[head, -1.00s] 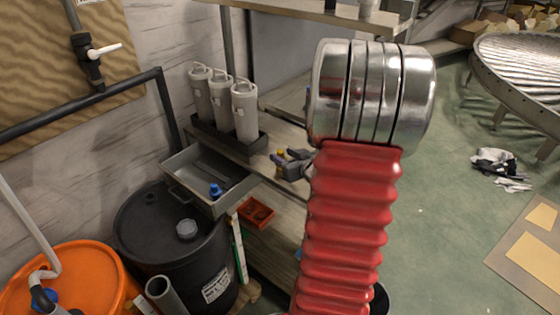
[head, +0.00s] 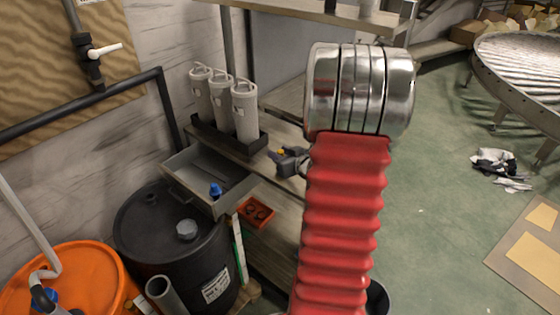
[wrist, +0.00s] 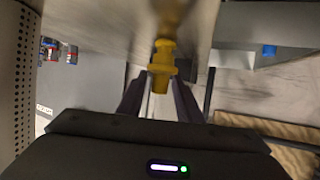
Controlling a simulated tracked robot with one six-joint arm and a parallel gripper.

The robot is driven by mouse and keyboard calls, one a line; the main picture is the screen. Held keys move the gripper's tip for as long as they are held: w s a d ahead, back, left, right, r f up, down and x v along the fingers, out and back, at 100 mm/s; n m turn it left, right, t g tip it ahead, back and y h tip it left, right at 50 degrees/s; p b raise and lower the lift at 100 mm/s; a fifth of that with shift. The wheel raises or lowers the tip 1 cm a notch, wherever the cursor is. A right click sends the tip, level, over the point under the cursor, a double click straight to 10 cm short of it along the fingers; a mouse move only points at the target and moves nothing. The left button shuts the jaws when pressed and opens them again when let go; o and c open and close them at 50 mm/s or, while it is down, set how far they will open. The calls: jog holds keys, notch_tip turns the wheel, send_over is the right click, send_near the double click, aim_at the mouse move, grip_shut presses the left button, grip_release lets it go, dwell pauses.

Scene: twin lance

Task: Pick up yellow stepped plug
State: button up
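The yellow stepped plug (wrist: 162,62) shows in the wrist view between the tips of my gripper (wrist: 160,85). The dark fingers stand apart on either side of it, with a narrow gap showing at each side, so the gripper looks open around the plug. I cannot tell whether a finger touches it. In the head view, my gripper (head: 288,158) is at the wooden shelf's edge, and only a small bit of yellow (head: 281,152) shows at its fingers. A blurred yellow part (wrist: 172,12) also shows at the top of the wrist view.
A grey tray (head: 180,183) holding a blue-topped item (head: 215,190) lies left of my gripper. Grey canisters (head: 245,112) stand behind in a dark rack. An orange-red bin (head: 256,213) sits lower. My red ribbed arm sleeve hides part of the shelf.

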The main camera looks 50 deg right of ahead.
aim_at(281, 151)
grip_shut()
jog(key=shift+r, duration=0.15)
notch_tip(281, 151, up, 10)
jog(key=shift+f, duration=0.15)
dwell(0.7)
dwell(0.4)
